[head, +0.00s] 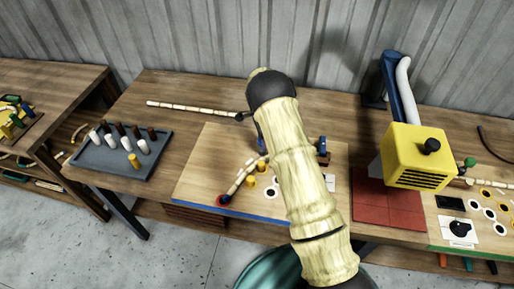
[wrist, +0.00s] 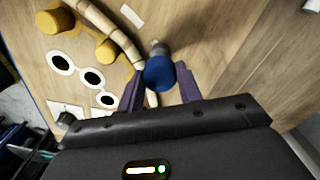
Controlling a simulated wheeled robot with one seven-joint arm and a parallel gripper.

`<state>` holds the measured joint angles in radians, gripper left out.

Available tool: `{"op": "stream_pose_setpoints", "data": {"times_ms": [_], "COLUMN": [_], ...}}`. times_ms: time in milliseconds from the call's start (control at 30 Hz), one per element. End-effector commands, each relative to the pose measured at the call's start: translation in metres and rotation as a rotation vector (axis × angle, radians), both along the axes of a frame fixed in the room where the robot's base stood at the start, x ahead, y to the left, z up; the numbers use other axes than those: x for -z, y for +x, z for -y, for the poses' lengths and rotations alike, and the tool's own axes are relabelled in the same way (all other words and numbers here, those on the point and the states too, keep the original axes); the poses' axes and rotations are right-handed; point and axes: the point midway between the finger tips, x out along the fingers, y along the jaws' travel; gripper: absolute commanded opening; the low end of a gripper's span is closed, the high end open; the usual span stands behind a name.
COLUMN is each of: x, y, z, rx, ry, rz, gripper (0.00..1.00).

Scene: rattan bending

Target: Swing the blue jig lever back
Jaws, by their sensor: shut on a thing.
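The blue jig lever shows in the wrist view as a round blue knob (wrist: 160,74) on a short grey stem. My gripper (wrist: 159,69) has its two purple fingers on either side of the knob, shut on it. A pale jointed rattan piece (wrist: 98,19) curves past yellow pegs (wrist: 107,50) on the wooden jig board, left of the knob. My arm hides my gripper and the middle of the board there.
A blue-grey tray (head: 88,158) of several pegs stands at the left. A rattan stick (head: 185,107) lies behind the board. A yellow box-like machine (head: 412,160) stands at the right by a red mat (head: 370,203). White-ringed holes (wrist: 92,77) lie left of my fingers.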

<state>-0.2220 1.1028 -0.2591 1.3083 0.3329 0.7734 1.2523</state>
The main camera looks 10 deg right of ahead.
Motion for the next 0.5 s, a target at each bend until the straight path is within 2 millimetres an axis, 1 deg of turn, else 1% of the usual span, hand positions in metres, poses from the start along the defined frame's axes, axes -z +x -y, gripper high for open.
{"op": "stream_pose_setpoints", "data": {"times_ms": [33, 200, 333, 500], "x": [0.002, 0.001, 0.001, 0.0], "y": [0.007, 0.018, 0.023, 0.023], "z": [0.011, 0.047, 0.075, 0.111], "rx": [0.048, 0.21, 0.335, 0.492], "ry": [-0.001, -0.001, 0.0, 0.001], "rz": [0.008, 0.008, 0.007, 0.007], "gripper": [0.0, 0.0, 0.0, 0.0]}}
